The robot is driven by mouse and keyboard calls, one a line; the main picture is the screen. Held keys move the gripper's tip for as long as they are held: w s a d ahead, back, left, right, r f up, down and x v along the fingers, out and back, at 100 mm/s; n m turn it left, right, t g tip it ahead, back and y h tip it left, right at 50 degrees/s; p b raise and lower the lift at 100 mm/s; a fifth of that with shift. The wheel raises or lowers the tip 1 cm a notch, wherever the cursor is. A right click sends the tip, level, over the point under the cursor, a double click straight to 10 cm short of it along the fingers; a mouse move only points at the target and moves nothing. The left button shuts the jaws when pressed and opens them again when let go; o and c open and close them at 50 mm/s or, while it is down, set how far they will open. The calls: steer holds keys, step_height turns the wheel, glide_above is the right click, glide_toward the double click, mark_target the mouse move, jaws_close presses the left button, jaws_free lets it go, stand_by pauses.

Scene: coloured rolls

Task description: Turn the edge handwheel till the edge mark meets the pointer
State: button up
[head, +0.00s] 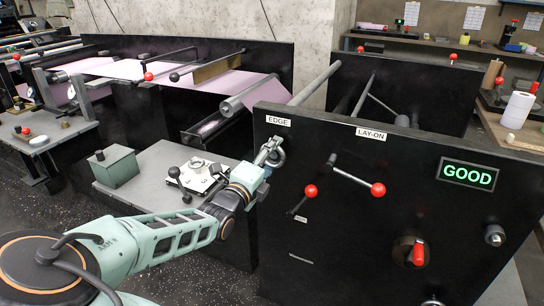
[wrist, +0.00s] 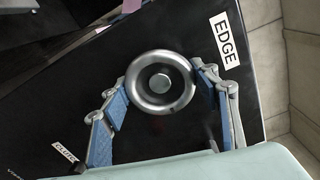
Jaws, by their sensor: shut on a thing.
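The edge handwheel (head: 279,154) is a small silver ring on the black machine panel (head: 360,255), below a white EDGE label (head: 278,122). It shows large in the wrist view (wrist: 137,84), with a round hub at its centre. My gripper (head: 268,160) is at the wheel, and in the wrist view its blue-padded fingers (wrist: 162,88) are shut on opposite sides of the rim. I cannot make out the edge mark or the pointer in either view.
To the right are a red-knobbed lever (head: 378,189) under the LAY-ON label (head: 371,134), a lit green GOOD sign (head: 467,176) and a red rotary switch (head: 418,253). A smaller red-knobbed lever (head: 310,191) is just below right of my gripper. A grey bench (head: 150,165) lies left.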

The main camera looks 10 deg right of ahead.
steer(key=shift+r, duration=0.1)
steer(key=m+p, duration=0.3)
steer(key=p, duration=0.1)
steer(key=shift+d+r+m, duration=0.1)
steer(key=shift+r+m, duration=0.05)
steer(key=shift+m, duration=0.25)
steer(key=m+p, duration=0.2)
steer(key=shift+m, duration=0.3)
steer(key=m+p, duration=0.1)
steer(key=m, duration=0.2)
steer(key=shift+m, duration=0.3)
steer(key=m, duration=0.4)
steer(key=shift+f+m, duration=0.25)
steer(key=shift+m, duration=1.65)
steer(key=shift+b, duration=0.3)
